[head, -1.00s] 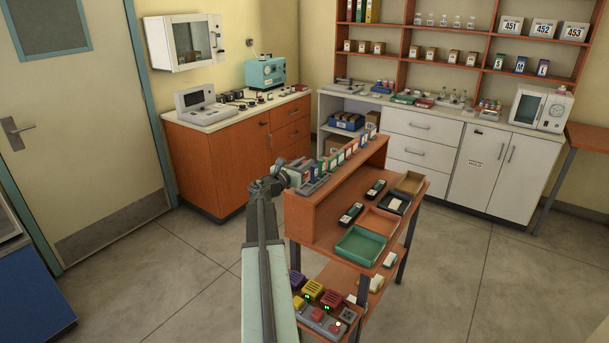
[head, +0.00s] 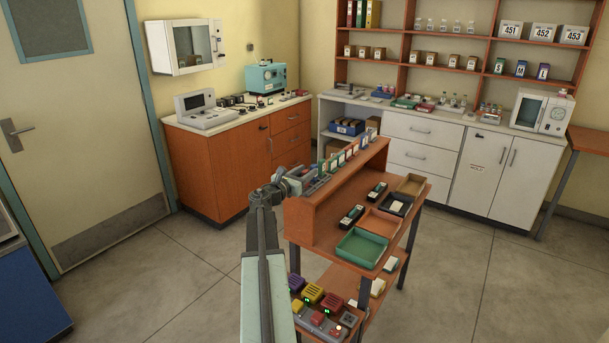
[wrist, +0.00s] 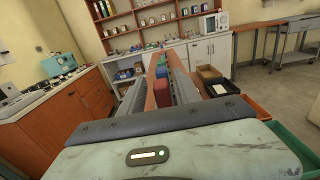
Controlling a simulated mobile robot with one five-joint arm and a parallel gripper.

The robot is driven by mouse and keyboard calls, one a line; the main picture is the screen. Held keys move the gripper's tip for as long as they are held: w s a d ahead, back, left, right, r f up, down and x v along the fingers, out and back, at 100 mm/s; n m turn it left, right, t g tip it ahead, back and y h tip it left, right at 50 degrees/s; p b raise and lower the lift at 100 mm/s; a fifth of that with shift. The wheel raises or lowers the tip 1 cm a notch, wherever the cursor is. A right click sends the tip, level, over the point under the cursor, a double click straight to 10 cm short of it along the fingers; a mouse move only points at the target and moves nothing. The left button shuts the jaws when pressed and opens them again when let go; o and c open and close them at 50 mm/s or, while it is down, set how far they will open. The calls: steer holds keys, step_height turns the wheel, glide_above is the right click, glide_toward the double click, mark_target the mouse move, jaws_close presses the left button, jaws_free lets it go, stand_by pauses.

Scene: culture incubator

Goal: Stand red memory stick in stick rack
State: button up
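My gripper (wrist: 160,90) reaches over the top shelf of the wooden cart, at its left end in the head view (head: 312,184). In the wrist view its two grey fingers stand apart, with shelf surface showing between them. A red block (wrist: 162,94), perhaps the red memory stick, shows between the fingers, nearer the right one. A blue block (wrist: 161,72) lies beyond it. In the head view several upright pieces with coloured faces (head: 341,158) stand in a row along the top shelf. I cannot tell which part is the stick rack.
The cart's lower board (head: 318,228) holds a green tray (head: 362,248), an orange tray (head: 380,222), a dark tray and a tan tray (head: 411,184). Dark devices lie beside them. Purple, yellow and red blocks sit on the bottom shelf. The floor right of the cart is clear.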

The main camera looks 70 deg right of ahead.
steer(key=v, duration=1.2)
steer(key=shift+r, duration=0.15)
steer(key=w+a+f+m+t+y, duration=0.25)
steer(key=w+a+f, duration=0.4)
steer(key=a, duration=0.45)
steer(key=w+a+f+m+t+y, duration=0.1)
steer(key=w+a+f+m+y, duration=0.3)
steer(key=w+a+f, duration=0.5)
steer(key=w+a+f+m+t+y, duration=0.3)
steer(key=w+a, duration=0.4)
steer(key=a, duration=0.6)
steer(key=a+f+m+y, duration=0.1)
steer(key=a+y, duration=0.1)
steer(key=a, duration=1)
steer(key=a+f+m+g+y, duration=0.1)
steer(key=a+f+m+y, duration=0.1)
steer(key=a, duration=1)
steer(key=a+f+m+g+y, duration=0.1)
steer(key=a+y, duration=0.3)
steer(key=a, duration=0.8)
steer(key=shift+w+a+f+m, duration=0.2)
steer(key=shift+a+f+m, duration=0.05)
steer(key=shift+f+m, duration=0.45)
